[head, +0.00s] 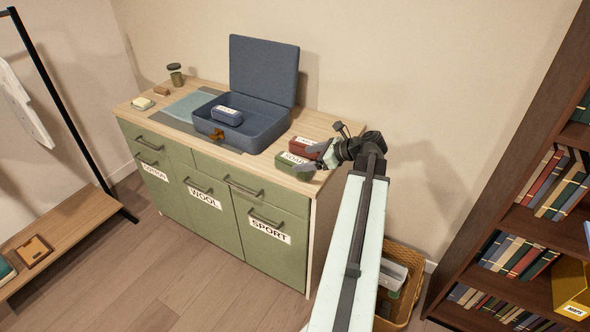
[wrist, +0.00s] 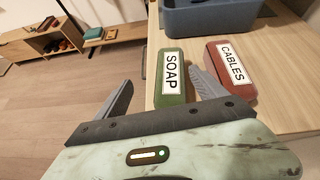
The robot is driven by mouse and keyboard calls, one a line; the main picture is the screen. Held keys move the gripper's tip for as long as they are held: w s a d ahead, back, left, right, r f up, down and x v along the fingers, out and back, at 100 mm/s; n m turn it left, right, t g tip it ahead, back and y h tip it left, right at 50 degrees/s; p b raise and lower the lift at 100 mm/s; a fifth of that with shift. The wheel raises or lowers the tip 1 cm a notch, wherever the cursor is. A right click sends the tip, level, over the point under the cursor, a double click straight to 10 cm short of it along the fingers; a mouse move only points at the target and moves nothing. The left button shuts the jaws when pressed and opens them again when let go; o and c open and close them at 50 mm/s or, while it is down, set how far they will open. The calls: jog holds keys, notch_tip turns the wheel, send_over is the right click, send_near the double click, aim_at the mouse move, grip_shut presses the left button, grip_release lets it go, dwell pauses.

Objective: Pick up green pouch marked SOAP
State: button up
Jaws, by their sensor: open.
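The green pouch marked SOAP (wrist: 171,77) lies on the wooden cabinet top, near its right end; it also shows in the head view (head: 294,161). My gripper (wrist: 160,97) is open, with one finger to the left of the green pouch and the other to its right, between it and the red pouch marked CABLES (wrist: 230,67). The near end of the green pouch is hidden behind my gripper's body in the wrist view. In the head view my gripper (head: 308,163) is at the pouches and covers part of them.
The red pouch lies close beside the right finger. An open blue case (head: 240,125) holding a small blue pouch (head: 227,115) stands further left on the cabinet top. A wicker basket (head: 408,290) stands on the floor beside the cabinet, and a bookshelf (head: 520,220) is at the right.

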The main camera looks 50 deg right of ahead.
aim_at(295, 160)
jog(key=shift+w+d+f+m+t+b, duration=0.15)
jog(key=shift+w+d+f+m+b, duration=0.05)
jog(key=shift+d+m+b, duration=0.2)
jog(key=shift+w+d+f+m+t+b, duration=0.15)
jog(key=shift+w+d+f+m+b, duration=0.05)
jog(key=shift+d+m+b, duration=0.15)
jog(key=b+x, duration=0.1)
jog(key=x, duration=0.1)
jog(key=b+x, duration=0.2)
jog(key=x, duration=0.1)
jog(key=shift+s+f, duration=0.1)
jog(key=shift+f, duration=0.25)
jog(key=shift+r, duration=0.1)
jog(key=c, duration=1.6)
